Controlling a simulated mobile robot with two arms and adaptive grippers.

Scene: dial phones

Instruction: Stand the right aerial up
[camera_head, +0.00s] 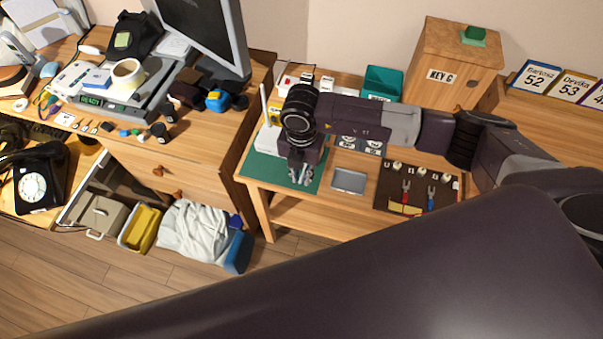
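A white box (268,140), which looks like a router, stands at the left end of the small wooden table on a green mat (262,170). One thin white aerial (264,106) rises nearly upright from its left side. A second, right aerial cannot be made out; my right arm covers the right part of the box. My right gripper (302,177) points down over the green mat, just right of and in front of the white box. Its fingers are small here, and whether they are apart or closed is unclear. My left gripper is out of view.
A grey tray (349,181) and a dark tool board (418,188) with pliers lie right of the gripper. A teal bin (381,83) and a wooden key box (453,65) stand behind. A crowded desk (190,150) with a monitor is at left.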

